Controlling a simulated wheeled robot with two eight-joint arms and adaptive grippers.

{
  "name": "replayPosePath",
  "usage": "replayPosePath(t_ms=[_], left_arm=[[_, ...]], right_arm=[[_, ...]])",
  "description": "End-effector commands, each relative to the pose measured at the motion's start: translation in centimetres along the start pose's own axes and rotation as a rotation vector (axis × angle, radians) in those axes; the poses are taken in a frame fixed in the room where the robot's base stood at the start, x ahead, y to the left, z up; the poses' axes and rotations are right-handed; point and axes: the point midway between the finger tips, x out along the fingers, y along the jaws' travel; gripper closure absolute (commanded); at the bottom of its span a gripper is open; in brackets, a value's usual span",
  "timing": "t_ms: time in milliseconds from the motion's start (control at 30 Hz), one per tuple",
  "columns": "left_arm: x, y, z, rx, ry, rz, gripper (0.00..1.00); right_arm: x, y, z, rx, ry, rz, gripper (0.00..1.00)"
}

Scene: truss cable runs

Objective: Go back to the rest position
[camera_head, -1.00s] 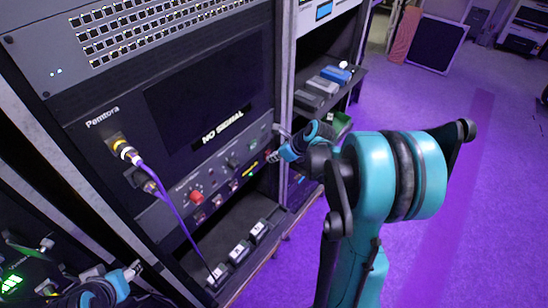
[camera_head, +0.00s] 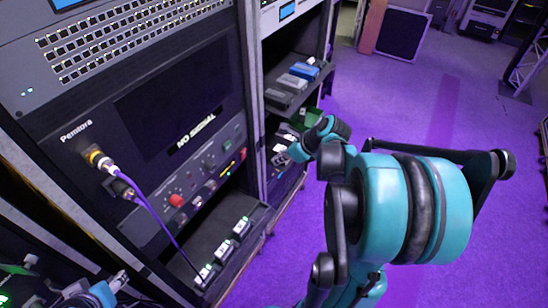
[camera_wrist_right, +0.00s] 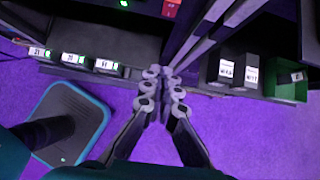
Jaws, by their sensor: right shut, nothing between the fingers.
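My right gripper (camera_head: 283,154) is shut and empty, in front of the rack's right side at shelf height. In the right wrist view its fingertips (camera_wrist_right: 163,90) meet over the floor just in front of the rack's lower edge, touching nothing visible. My left gripper (camera_head: 118,283) is only partly in view at the bottom left of the head view, near the lower rack; its jaws are too small and cut off to read.
The rack has a Pemtora panel (camera_head: 76,131) with a NO SIGNAL screen (camera_head: 175,105) and a purple cable (camera_head: 158,222) plugged in at its left. Labelled boxes (camera_head: 241,226) sit on a low shelf. A green bin (camera_wrist_right: 288,84) stands at right. Purple floor (camera_head: 400,100) is open beyond.

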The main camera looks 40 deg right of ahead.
Motion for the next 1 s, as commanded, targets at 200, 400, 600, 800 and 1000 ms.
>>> replayPosePath(t_ms=[200,400,600,800,1000], left_arm=[[0.0,0.0,0.0,0.0,0.0,0.0,0.49],[0.0,0.0,0.0,0.0,0.0,0.0,0.49],[0.2,0.0,0.1,0.0,0.0,0.0,0.49],[1.2,0.0,0.9,0.0,0.0,0.0,0.49],[2.4,0.0,1.7,0.0,0.0,0.0,0.49]], right_arm=[[0.0,0.0,0.0,0.0,0.0,0.0,1.0],[0.0,0.0,0.0,0.0,0.0,0.0,1.0],[0.1,1.1,0.3,-0.092,0.015,-0.001,1.0],[0.2,7.7,1.2,-0.719,0.101,-0.002,1.0],[-0.5,15.2,0.3,-1.622,0.203,0.02,1.0]])
